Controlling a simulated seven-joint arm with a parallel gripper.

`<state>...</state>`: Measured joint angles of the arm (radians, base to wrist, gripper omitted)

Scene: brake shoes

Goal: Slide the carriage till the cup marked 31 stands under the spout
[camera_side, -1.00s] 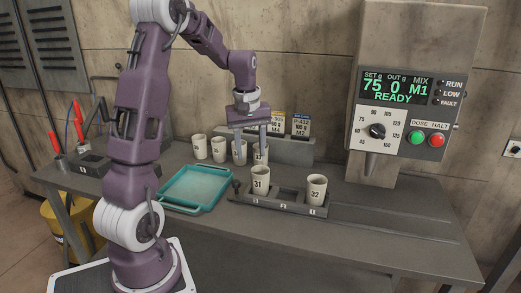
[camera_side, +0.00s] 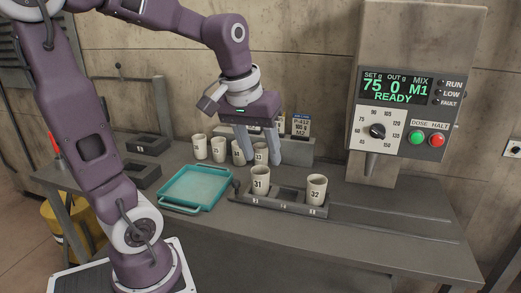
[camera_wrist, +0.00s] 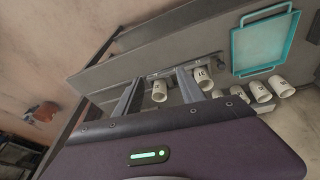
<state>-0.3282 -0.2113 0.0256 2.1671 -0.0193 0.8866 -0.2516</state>
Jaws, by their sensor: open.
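The dark carriage (camera_side: 288,205) stands on the bench with cup 31 (camera_side: 261,181) at its left end and cup 32 (camera_side: 316,190) at its right; the slot between them looks empty. A small knob (camera_side: 236,185) stands at its left end. The spout (camera_side: 371,164) hangs under the dispenser, to the right of both cups. My gripper (camera_side: 260,158) is open and empty, fingers down, above the cup 31 end; its exact depth is unclear. In the wrist view, cup 31 (camera_wrist: 203,79) and cup 32 (camera_wrist: 160,92) show near my fingers (camera_wrist: 158,78).
A teal tray (camera_side: 194,189) lies left of the carriage. Several cups (camera_side: 218,149) stand behind it, some partly hidden by my fingers. The dispenser (camera_side: 405,90) reads 75, 0, M1, READY. Bench (camera_side: 400,225) right of the carriage is clear, with rail lines.

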